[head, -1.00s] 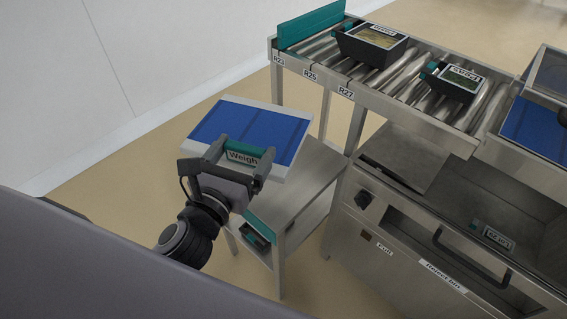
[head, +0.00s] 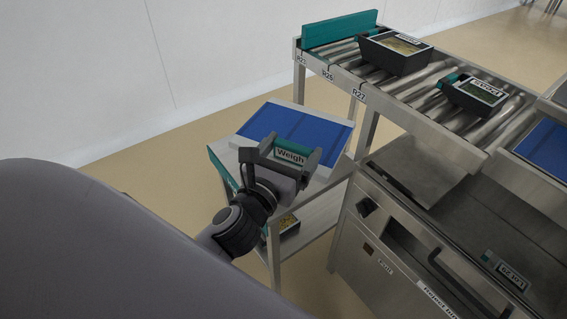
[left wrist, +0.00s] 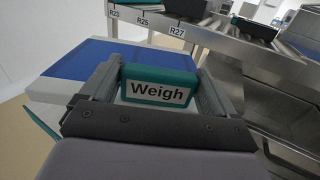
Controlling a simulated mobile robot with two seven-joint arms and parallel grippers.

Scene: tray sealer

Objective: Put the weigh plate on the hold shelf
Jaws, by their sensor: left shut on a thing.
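The weigh plate (head: 318,125) is a white-edged plate with a blue top and a teal handle labelled "Weigh". My left gripper (head: 290,151) is shut on that handle. In the left wrist view the handle sits between the fingers (left wrist: 157,80), with the plate (left wrist: 75,62) beyond. The plate hides most of the stand's top. I cannot tell whether it touches it. My right gripper is not in view.
A tray (head: 288,226) of food sits low in the stand. To the right, a roller conveyor (head: 420,85) carries two dark trays, with a steel cabinet (head: 375,245) below it. A wall (head: 190,50) is behind; floor is open at the left.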

